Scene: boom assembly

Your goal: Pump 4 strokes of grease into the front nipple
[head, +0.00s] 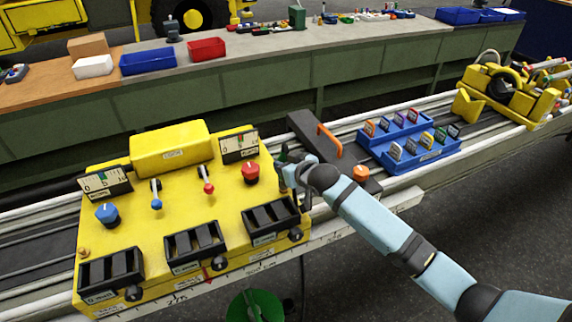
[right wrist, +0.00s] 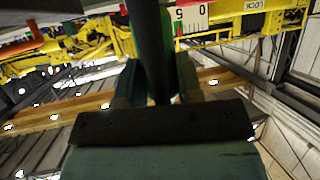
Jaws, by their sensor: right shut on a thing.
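My right gripper (head: 290,170) is at the right edge of the yellow control console (head: 180,185), close to its red knob (head: 251,171). In the right wrist view it is shut on a dark rod (right wrist: 148,45) that runs up between the fingers. What the rod belongs to is not clear. A round green thing (head: 255,305) is cut off at the bottom of the head view, with a thin dark line, perhaps a hose, beside it. I cannot make out a grease nipple. My left gripper is not in view.
A black block with an orange handle (head: 328,140) and a blue rack (head: 415,152) of coloured tags stand right of the console on the rail. A yellow machine (head: 505,92) stands farther right. A long bench (head: 230,75) with blue and red bins runs behind. Floor at lower right is clear.

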